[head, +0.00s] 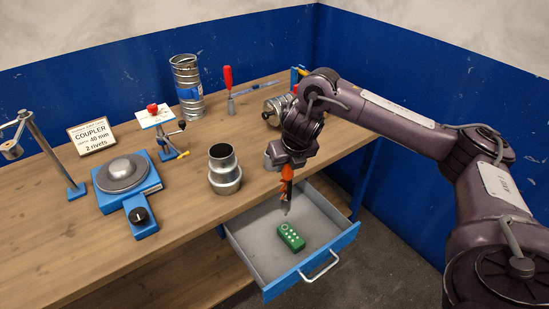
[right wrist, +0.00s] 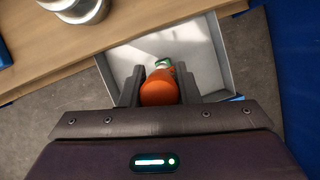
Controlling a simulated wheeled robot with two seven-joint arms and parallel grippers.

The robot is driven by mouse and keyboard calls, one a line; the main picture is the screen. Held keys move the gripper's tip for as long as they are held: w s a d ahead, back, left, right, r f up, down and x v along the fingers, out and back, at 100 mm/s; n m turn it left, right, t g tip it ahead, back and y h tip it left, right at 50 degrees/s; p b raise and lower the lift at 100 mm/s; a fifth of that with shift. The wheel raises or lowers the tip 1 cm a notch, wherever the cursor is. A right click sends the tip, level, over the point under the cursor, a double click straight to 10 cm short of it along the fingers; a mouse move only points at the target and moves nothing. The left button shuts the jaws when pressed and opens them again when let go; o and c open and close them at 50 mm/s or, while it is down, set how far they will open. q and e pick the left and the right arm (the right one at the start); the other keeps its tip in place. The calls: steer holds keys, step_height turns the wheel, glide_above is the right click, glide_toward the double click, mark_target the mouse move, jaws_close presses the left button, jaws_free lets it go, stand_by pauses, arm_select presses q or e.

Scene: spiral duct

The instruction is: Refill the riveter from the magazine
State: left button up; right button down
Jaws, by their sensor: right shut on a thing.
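My right gripper (head: 288,168) is shut on the orange riveter (head: 287,187) and holds it over the open drawer, with its grey nose pointing down. In the right wrist view the orange riveter (right wrist: 158,90) sits between the two dark fingers. The green magazine (head: 291,237), a block with several pale spots on top, lies on the drawer floor below the riveter's nose, apart from it. In the right wrist view the magazine (right wrist: 168,64) is mostly hidden behind the riveter. My left gripper is not in view.
The open drawer (head: 326,229) has a blue front and a handle, and is otherwise bare. On the wooden bench (head: 85,240) above stand a metal coupler (head: 224,170), a blue-based device (head: 122,173), a spiral duct (head: 187,85), a red-handled tool (head: 228,85) and a coupler sign (head: 91,135).

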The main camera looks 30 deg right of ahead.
mark_target(288, 180)
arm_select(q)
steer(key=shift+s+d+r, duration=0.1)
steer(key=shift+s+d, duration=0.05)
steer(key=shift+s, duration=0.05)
arm_select(e)
steer(key=shift+w, duration=0.1)
